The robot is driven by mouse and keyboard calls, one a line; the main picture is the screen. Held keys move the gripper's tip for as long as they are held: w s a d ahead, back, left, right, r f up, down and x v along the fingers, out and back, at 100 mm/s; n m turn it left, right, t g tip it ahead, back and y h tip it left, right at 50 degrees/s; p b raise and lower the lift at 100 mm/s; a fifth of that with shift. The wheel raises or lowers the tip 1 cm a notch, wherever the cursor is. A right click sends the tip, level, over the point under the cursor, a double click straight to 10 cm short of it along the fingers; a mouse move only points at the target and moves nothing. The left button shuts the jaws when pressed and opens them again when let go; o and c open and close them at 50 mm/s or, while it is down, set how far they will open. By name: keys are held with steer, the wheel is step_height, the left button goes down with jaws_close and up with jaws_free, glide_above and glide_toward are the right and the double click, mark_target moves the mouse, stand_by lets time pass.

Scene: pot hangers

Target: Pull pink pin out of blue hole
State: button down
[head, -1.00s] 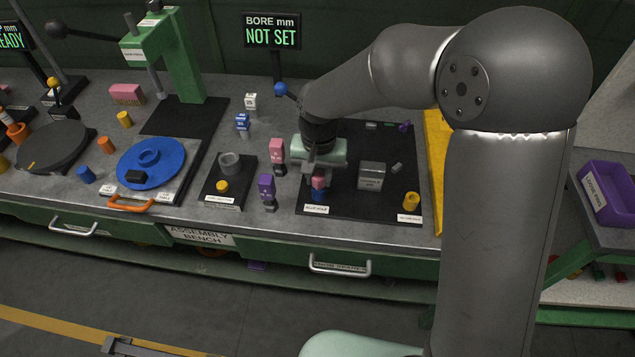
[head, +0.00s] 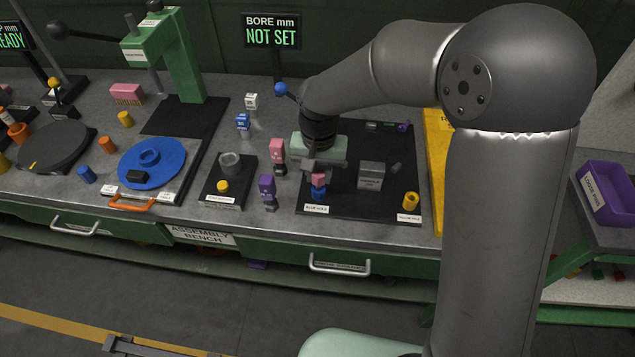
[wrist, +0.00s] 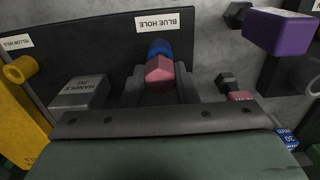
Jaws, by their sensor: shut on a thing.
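The pink pin (head: 319,180) stands at the blue hole (head: 318,193), a blue socket at the front left of the black board. In the wrist view the pink pin (wrist: 159,76) is between my two dark fingers, its end toward the blue ring (wrist: 159,47). My gripper (head: 314,172) is shut on the pin from above. The pin meets the blue socket with no clear gap showing. How deep it sits inside is hidden.
A grey handle block (head: 371,176) stands right of my gripper and a yellow hole socket (head: 411,201) sits at the board's front right. Pink (head: 277,150) and purple (head: 267,187) topped pieces stand close to the left. The board's front middle is clear.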

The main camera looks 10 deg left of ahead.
mark_target(319, 173)
steer(key=shift+r+p, duration=1.5)
steer(key=shift+r, duration=0.95)
